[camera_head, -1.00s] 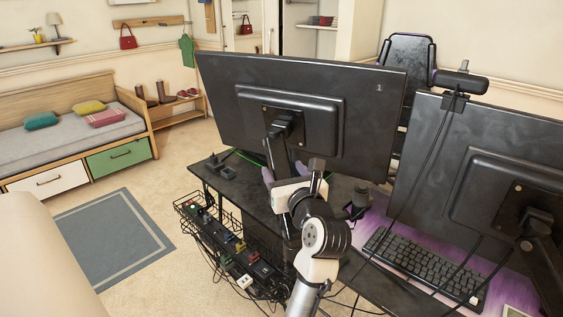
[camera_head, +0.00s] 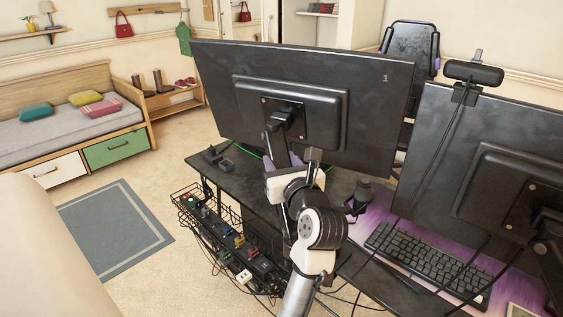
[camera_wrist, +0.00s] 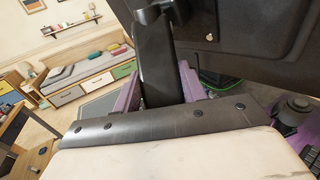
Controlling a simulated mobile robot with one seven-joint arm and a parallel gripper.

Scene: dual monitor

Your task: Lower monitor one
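Monitor one (camera_head: 345,75), marked "1" at its upper right, is seen from behind. Its screen is upright and a little tilted. A black mount (camera_head: 290,112) joins its back to a dark stand post (camera_head: 276,148); the post shows large in the wrist view (camera_wrist: 155,62). My gripper (camera_head: 285,158) is low on the post, below the mount. In the wrist view its purple fingers (camera_wrist: 158,88) lie one on each side of the post, which fills the gap between them. Whether they press on it cannot be seen. The post's foot is hidden behind my gripper.
A second monitor (camera_head: 490,160) with a webcam (camera_head: 472,73) stands at right, close to monitor one. A keyboard (camera_head: 425,262) lies on the desk (camera_head: 232,181). A wire basket (camera_head: 225,238) of cables hangs along the desk's near edge. Loose cables hang at right.

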